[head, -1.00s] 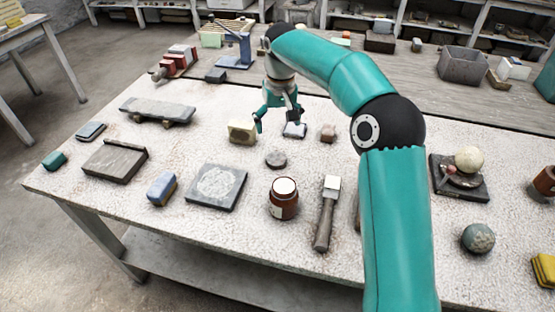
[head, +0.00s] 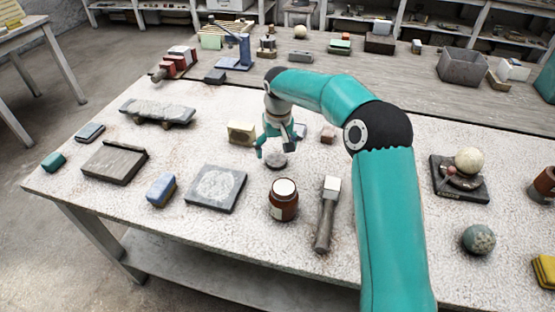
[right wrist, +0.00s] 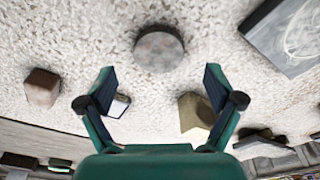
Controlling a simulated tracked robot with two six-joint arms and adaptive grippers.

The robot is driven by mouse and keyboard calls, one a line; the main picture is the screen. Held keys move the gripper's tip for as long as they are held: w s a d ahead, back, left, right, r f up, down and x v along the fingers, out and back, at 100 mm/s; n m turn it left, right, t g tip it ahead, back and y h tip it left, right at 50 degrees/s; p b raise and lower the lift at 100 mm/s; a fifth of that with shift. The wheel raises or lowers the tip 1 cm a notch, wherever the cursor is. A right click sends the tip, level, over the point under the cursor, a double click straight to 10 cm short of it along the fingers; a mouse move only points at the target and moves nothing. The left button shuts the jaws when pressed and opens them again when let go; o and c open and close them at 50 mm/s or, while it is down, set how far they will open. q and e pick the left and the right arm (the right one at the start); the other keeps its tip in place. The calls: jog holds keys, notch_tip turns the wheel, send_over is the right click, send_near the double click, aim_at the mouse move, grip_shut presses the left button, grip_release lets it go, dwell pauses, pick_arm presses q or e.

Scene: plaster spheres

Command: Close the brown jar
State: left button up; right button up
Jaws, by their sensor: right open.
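The brown jar (head: 284,208) stands upright near the front middle of the table in the head view. Its top shows a pale round surface, with no dark lid on it. A grey round disc (head: 276,161), which looks like a lid, lies flat on the table behind the jar. It also shows in the right wrist view (right wrist: 159,49), ahead of and between the fingers. My right gripper (head: 279,149) is open and empty just above and behind the disc; its spread fingers show in the right wrist view (right wrist: 159,76). My left gripper is not in view.
A mallet (head: 327,213) lies right of the jar. A square slab (head: 216,188) with a pale round patch lies to the left. A yellowish block (head: 241,132) and a small brown block (head: 328,135) flank my gripper. The table between disc and jar is clear.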

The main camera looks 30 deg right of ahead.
aim_at(276, 160)
jog(key=shift+w+d+f, duration=0.1)
jog(key=shift+w+f, duration=0.05)
jog(key=shift+f, duration=0.85)
jog(key=shift+w+f, duration=0.1)
jog(key=shift+f, duration=0.85)
jog(key=shift+c, duration=0.2)
jog(key=c, duration=0.8)
